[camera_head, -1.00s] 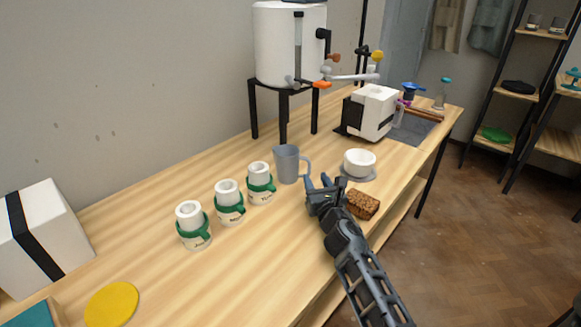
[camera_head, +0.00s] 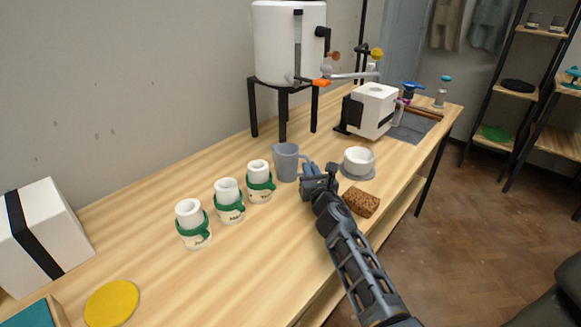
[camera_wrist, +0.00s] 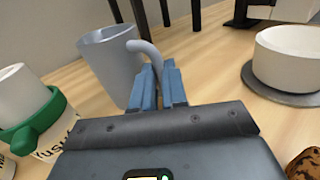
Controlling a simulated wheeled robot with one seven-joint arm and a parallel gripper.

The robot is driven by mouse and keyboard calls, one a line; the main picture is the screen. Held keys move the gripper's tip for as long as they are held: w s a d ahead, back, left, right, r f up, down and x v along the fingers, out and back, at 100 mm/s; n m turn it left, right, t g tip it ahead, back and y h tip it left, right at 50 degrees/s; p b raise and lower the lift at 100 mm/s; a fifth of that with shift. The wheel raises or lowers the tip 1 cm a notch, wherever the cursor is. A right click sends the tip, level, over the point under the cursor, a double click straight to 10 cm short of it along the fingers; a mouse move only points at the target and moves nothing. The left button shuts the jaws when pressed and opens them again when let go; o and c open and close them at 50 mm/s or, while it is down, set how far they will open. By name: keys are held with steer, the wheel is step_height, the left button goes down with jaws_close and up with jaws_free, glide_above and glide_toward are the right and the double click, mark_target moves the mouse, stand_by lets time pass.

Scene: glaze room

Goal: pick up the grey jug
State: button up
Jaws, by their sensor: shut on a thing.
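The grey jug (camera_head: 286,162) stands upright on the wooden table, right of the row of white jars with green bands. In the wrist view the jug (camera_wrist: 109,68) is just ahead and left of centre, with its handle (camera_wrist: 148,58) reaching toward my fingers. My gripper (camera_head: 309,169) is at the jug's handle side. Its blue fingers (camera_wrist: 160,85) are close together, shut on the lower part of the handle, which they partly hide. The jug's base rests on or very near the table; I cannot tell which.
White jars with green bands (camera_head: 229,203) stand left of the jug. A white bowl (camera_head: 358,158) on a grey saucer (camera_wrist: 284,98) is close on the right. A brown sponge (camera_head: 362,202) lies by my arm. A white tank (camera_head: 288,42) on a black stand is behind.

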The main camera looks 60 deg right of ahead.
jaws_close()
steer(key=shift+r, duration=0.15)
